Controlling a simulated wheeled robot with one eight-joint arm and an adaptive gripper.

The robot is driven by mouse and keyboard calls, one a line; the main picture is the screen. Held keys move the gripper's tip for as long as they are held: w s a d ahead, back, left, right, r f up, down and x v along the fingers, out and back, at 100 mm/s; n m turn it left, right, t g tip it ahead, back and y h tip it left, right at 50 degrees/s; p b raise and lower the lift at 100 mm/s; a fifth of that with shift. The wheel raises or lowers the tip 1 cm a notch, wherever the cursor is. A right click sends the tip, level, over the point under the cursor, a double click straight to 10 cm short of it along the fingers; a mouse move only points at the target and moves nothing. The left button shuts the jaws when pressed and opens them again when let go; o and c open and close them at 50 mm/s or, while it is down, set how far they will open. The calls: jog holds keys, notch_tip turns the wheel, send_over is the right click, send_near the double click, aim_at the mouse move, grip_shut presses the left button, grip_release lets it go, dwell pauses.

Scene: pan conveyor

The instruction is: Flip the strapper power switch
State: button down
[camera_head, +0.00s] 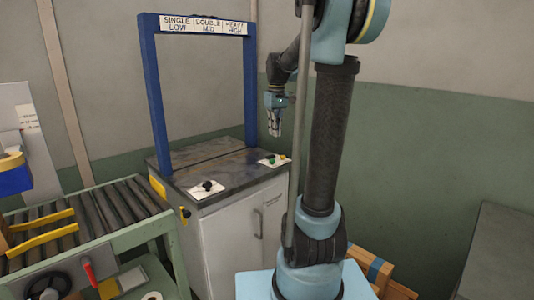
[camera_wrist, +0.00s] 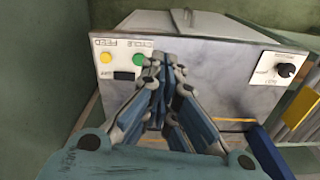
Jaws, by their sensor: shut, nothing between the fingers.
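The strapper (camera_head: 215,180) is a grey cabinet with a dark worktop and a blue arch over it. A white panel at its right shows in the wrist view with a yellow button (camera_wrist: 106,57), a green button (camera_wrist: 139,58) and a small black switch (camera_wrist: 124,76) below them. The switch's position is too small to tell. My gripper (camera_head: 274,124) hangs above the worktop's right side, close to this panel. In the wrist view my gripper (camera_wrist: 181,18) is shut and empty; its fingers cover the panel's right edge.
A second white panel with a black knob (camera_wrist: 286,70) sits at the worktop's other end. A roller conveyor (camera_head: 100,215) with yellow guides stands at the left. Wooden crates (camera_head: 372,268) lie behind my arm at the lower right. The green wall is behind the strapper.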

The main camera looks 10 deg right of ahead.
jog(key=n, duration=0.2)
send_over(270, 157)
jog(key=w, duration=0.2)
jog(key=shift+s+a+f+g, duration=0.1)
jog(key=shift+s+a+g, duration=0.15)
jog(key=shift+a+g, duration=0.15)
jog(key=f, duration=1.4)
jog(key=shift+s+a, duration=0.2)
jog(key=shift+a, duration=0.05)
